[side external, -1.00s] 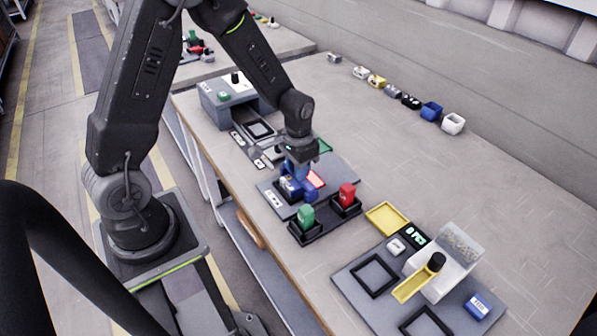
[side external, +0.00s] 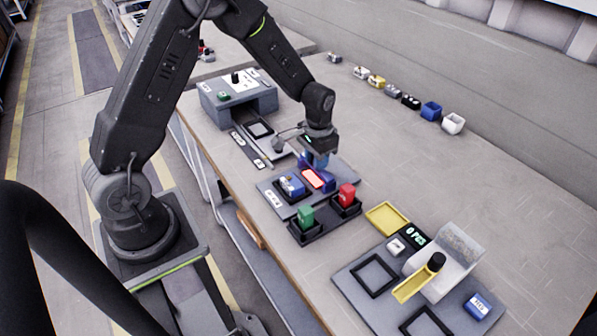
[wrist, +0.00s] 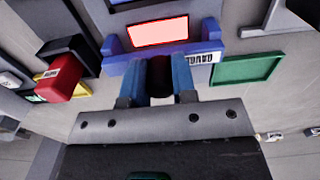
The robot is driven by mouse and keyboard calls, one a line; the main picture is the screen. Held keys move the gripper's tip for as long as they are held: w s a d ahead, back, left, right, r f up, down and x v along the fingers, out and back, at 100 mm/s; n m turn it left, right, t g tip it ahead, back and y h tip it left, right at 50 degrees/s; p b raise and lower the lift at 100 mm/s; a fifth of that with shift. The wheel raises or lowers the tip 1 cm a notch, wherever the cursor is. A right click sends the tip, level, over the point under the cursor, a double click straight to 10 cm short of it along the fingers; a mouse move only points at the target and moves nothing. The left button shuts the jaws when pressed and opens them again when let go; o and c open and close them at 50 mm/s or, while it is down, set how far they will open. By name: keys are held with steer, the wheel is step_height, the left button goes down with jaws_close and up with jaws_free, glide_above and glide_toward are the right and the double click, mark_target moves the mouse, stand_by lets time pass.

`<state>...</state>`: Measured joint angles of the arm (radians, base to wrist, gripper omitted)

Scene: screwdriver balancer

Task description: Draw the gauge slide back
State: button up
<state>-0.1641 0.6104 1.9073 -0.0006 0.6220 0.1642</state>
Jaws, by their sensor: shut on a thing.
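The gauge has a lit red screen (side external: 312,179) and a blue slide (side external: 328,181) on a grey plate (side external: 274,198). In the wrist view the blue slide (wrist: 113,61) spans the top, with the red screen (wrist: 160,31) just beyond it. My gripper (side external: 316,163) is over the slide's far side. In the wrist view my gripper's blue fingers (wrist: 160,78) are shut on a dark knob (wrist: 160,70) at the slide's middle. A blue-and-white block (side external: 291,184) sits in a dark nest on the plate, apart from my gripper.
Green (side external: 306,216) and red (side external: 347,194) blocks stand in dark holders close by. A yellow tray (side external: 388,217) and a station with a white chute (side external: 458,252) lie nearer the camera. A grey housing (side external: 240,100) stands behind. Small bins line the wall.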

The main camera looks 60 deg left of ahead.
steer(key=shift+w+f, duration=0.2)
steer(key=shift+w, duration=2.5)
steer(key=o, duration=1)
steer(key=shift+d, duration=0.1)
step_height(320, 180, up, 7)
steer(key=shift+r, duration=0.15)
steer(key=shift+w, duration=0.1)
